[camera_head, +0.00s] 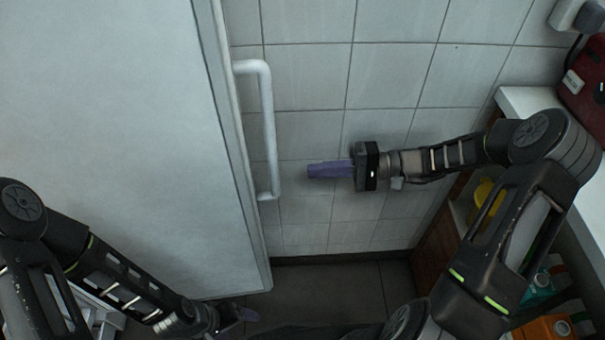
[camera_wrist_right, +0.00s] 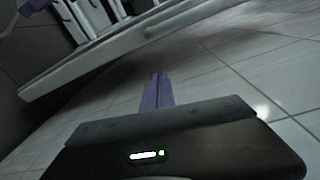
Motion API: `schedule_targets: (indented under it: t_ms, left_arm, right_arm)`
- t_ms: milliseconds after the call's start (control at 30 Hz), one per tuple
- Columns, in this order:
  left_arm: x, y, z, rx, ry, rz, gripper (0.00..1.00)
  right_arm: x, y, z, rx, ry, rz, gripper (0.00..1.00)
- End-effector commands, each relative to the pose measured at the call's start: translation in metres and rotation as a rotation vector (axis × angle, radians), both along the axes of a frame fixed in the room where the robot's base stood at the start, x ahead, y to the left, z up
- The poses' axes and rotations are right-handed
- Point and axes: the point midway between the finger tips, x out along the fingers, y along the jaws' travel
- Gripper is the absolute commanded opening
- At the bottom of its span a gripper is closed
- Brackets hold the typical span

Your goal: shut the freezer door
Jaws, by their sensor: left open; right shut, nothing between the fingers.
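The freezer door (camera_head: 110,130) is a large pale grey panel filling the left of the head view. Its white bar handle (camera_head: 268,130) stands off its right edge, in front of the tiled wall. I cannot tell from these frames how far the door stands open. My right gripper (camera_head: 330,169) is shut and empty, its purple fingers pointing left, a short gap right of the handle. Its fingers (camera_wrist_right: 157,92) also show in the right wrist view, with a long pale edge beyond them. My left gripper (camera_head: 243,314) is open, low in the head view, below the door's lower edge.
A tiled wall (camera_head: 390,75) is behind my right gripper. A wooden cabinet with a white top (camera_head: 525,100) stands at the right, with a red appliance (camera_head: 588,95) on it. Orange (camera_head: 550,328) and teal items are at the lower right. Dark floor (camera_head: 340,285) shows below the wall.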

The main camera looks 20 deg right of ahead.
Motion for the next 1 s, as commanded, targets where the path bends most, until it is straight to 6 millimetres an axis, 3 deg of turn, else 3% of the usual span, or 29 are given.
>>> schedule_targets:
  t_ms: [167, 567, 800, 1000]
  left_arm:
    - [0.0, 0.0, -0.002, 0.0, -0.001, 0.0, 0.76]
    - [0.0, 0.0, -0.011, 0.0, -0.001, 0.001, 0.76]
    - [0.0, 0.0, -0.009, 0.0, -0.001, 0.001, 0.76]
    - [0.0, 0.0, -0.009, 0.0, -0.001, 0.001, 0.76]
  right_arm:
    - [0.005, 0.021, -0.002, 0.001, 0.0, 0.004, 0.0]
    - [0.024, 0.096, -0.007, 0.001, 0.001, 0.005, 0.0]
    - [-0.009, 0.089, 0.0, -0.001, 0.002, 0.001, 0.0]
    - [-0.015, 0.089, 0.001, 0.0, 0.001, 0.001, 0.0]
